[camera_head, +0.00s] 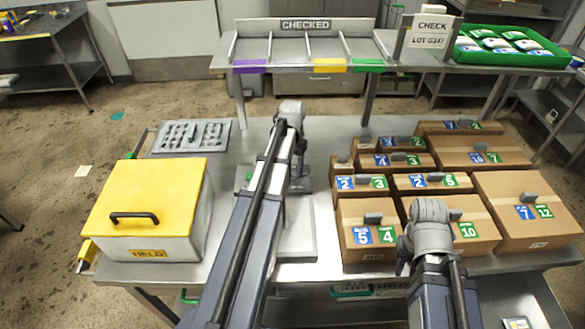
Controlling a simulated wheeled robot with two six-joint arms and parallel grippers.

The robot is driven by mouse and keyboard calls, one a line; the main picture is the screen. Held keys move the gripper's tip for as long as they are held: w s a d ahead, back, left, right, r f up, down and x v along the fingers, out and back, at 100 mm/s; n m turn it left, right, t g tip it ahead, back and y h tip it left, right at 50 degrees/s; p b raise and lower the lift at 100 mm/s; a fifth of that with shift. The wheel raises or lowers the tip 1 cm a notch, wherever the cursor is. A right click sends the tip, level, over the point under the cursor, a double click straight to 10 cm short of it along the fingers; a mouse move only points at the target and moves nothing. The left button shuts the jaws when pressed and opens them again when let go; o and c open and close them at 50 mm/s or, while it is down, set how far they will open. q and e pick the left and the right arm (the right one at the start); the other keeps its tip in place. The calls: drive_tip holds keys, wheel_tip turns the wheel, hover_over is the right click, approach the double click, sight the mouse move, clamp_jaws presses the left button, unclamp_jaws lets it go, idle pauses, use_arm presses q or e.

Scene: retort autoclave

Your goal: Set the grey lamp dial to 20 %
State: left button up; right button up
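I cannot make out the grey lamp dial in the head view. A grey device with a flat base (300,235) stands on the table, largely covered by my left arm. My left arm (268,190) reaches over it, with its grey end joint (290,110) above the table's back part. My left fingers cannot be made out. My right arm's grey joint (428,212) is in front of the cartons at the right. Its fingers are hidden too, so I cannot tell whether either gripper holds anything.
A yellow-lidded box (150,195) marked HELD stands at the left, with a grey tray (190,136) behind it. Several labelled cartons (358,215) fill the right side. A rear bench carries the CHECKED rack (305,25), a LOT sign (429,31) and a green tray (512,58).

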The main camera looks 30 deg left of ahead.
use_arm(q)
clamp_jaws()
drive_tip(key=shift+n, duration=0.4)
drive_tip(key=n, duration=0.6)
drive_tip(key=shift+n, duration=0.3)
drive_tip(key=n, duration=0.6)
drive_tip(key=shift+n, duration=0.3)
idle(0.3)
drive_tip(key=shift+o, duration=2.2)
unclamp_jaws()
